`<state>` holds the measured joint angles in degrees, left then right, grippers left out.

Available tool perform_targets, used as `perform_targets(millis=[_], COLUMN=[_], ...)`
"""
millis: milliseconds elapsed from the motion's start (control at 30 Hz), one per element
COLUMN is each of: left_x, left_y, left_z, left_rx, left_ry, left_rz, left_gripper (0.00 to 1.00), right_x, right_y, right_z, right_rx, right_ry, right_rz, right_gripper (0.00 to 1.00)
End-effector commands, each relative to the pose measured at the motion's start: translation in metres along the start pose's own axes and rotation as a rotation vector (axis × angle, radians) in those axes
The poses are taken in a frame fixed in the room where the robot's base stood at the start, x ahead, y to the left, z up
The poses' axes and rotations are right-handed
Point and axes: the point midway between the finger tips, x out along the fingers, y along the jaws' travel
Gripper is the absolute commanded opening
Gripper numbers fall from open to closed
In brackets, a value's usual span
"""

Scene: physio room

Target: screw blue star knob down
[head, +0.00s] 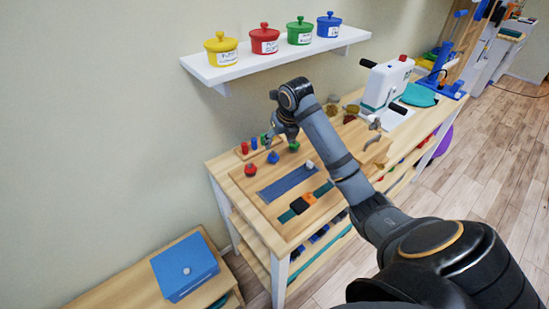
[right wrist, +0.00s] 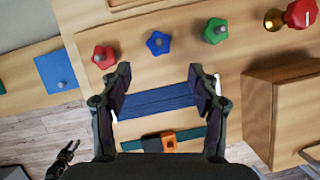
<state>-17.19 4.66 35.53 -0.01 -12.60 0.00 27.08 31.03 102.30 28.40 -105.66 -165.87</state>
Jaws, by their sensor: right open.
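The blue star knob (head: 273,157) sits on the wooden board, between a red star knob (head: 250,169) and a green star knob (head: 294,146). In the right wrist view the blue knob (right wrist: 158,42) lies beyond the gap between my fingers, roughly centred.
The board (head: 238,176) on the workbench also carries a blue strip (head: 285,184) and an orange-and-black buckle (head: 303,203). A small peg rack (head: 244,153) stands behind the knobs. A shelf (head: 265,68) with coloured pots hangs above. A wooden box (right wrist: 262,115) is at right in the wrist view.

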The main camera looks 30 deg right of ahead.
Motion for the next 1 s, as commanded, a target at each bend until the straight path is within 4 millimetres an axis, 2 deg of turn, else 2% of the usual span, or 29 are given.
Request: perform_targets(millis=[133,400,500,667,900,1000], left_x=[-0.001,-0.003,-0.003,-0.003,-0.002,-0.002], left_y=[0.005,0.003,0.002,0.002,0.001,0.001], left_z=[0.004,0.004,0.003,0.001,-0.001,-0.001], left_rx=[-0.002,-0.002,-0.001,-0.001,0.000,0.000], left_ry=[-0.006,-0.006,-0.004,-0.002,0.001,0.001], left_rz=[0.006,0.004,0.003,0.002,0.001,0.001], left_gripper=[0.38,0.38,0.38,0.38,0.38,0.38], right_x=[0.022,0.078,0.092,0.102,0.103,0.103], right_y=[0.001,0.001,0.001,0.000,0.000,0.000], right_z=[-0.002,-0.001,-0.001,-0.001,-0.001,-0.001], right_rx=[0.004,0.005,0.004,0.004,0.004,0.004], right_ry=[0.006,0.005,0.003,0.002,0.001,0.001], right_rz=[0.002,0.002,0.002,0.000,0.000,0.000], right_gripper=[0.61,0.61,0.61,0.61,0.61,0.48])
